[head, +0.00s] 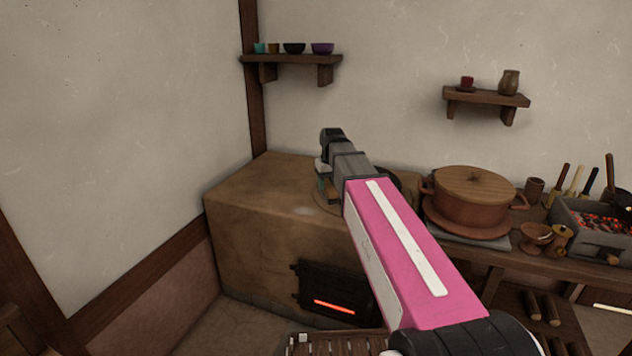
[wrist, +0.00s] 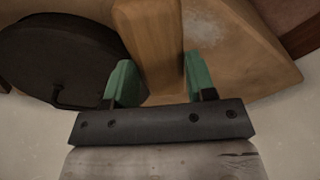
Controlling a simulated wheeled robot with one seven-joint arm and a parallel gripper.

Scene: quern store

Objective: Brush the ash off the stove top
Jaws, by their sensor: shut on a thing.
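The stove (head: 250,225) is a brown clay block in the corner. A pale ash patch (head: 306,211) lies on its top; a greyish patch (wrist: 207,28) also shows in the wrist view. My gripper (head: 326,187) is low over the stove top, just behind the ash patch. In the wrist view, its green fingers are shut on a wooden piece (wrist: 153,35), apparently the brush handle. I see no bristles, and I cannot tell whether the brush touches the stove.
A dark round plate (wrist: 60,60) lies beside the gripper, partly hidden by my arm in the head view. A lidded clay pot (head: 470,205) and a coal box (head: 597,225) stand right. A glowing stove door (head: 335,290) is in front. Two shelves hang above.

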